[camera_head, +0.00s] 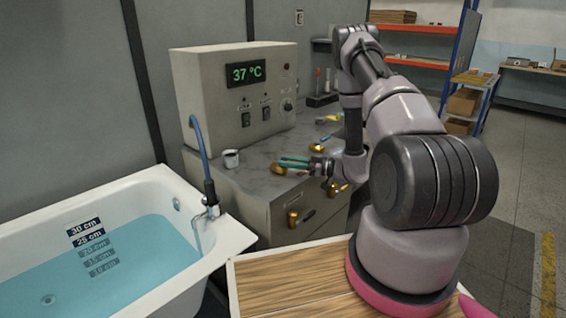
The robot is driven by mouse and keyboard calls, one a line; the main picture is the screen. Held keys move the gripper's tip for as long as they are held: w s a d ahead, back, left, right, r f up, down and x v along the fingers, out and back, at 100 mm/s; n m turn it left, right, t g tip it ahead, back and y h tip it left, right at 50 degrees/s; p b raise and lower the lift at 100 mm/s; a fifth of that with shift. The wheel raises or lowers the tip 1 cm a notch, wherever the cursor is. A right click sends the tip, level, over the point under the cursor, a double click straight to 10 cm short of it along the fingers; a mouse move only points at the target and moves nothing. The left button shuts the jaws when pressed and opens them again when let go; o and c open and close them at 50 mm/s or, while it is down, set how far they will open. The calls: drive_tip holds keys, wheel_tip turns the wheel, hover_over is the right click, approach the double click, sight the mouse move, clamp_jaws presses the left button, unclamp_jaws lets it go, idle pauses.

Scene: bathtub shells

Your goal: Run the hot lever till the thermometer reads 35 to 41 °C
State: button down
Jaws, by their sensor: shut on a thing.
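The thermometer display (245,73) on the beige control box reads 37 °C in green digits. My gripper (291,163) is over the grey counter, its green fingers closed at a brass-ended lever (278,169). The grip itself is small and partly hidden, and no hot or cold marking is legible there. Another brass knob (317,147) is behind my gripper, and more brass handles show on the cabinet front. The white bathtub (235,236) at left holds blue water (70,280). A thin stream (197,238) shows under the tap (210,195), which a blue hose feeds.
The beige control box (185,75) with switches stands at the back of the counter (240,181). A small metal cup (231,159) stands near the hose. A wooden top (290,285) is in front. Shelving stands at the back right, with open floor before it.

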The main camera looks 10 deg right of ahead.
drive_tip(key=shift+w+d+n+g+y, duration=0.15)
drive_tip(key=shift+n+g+y, duration=0.1)
drive_tip(key=shift+n+g, duration=0.25)
drive_tip(key=shift+w+a+n+g+y, duration=0.1)
drive_tip(key=shift+n+g+y, duration=0.2)
drive_tip(key=shift+g, duration=0.4)
drive_tip(key=c, duration=0.7)
unclamp_jaws()
drive_tip(key=v, duration=1)
drive_tip(key=shift+d, duration=0.4)
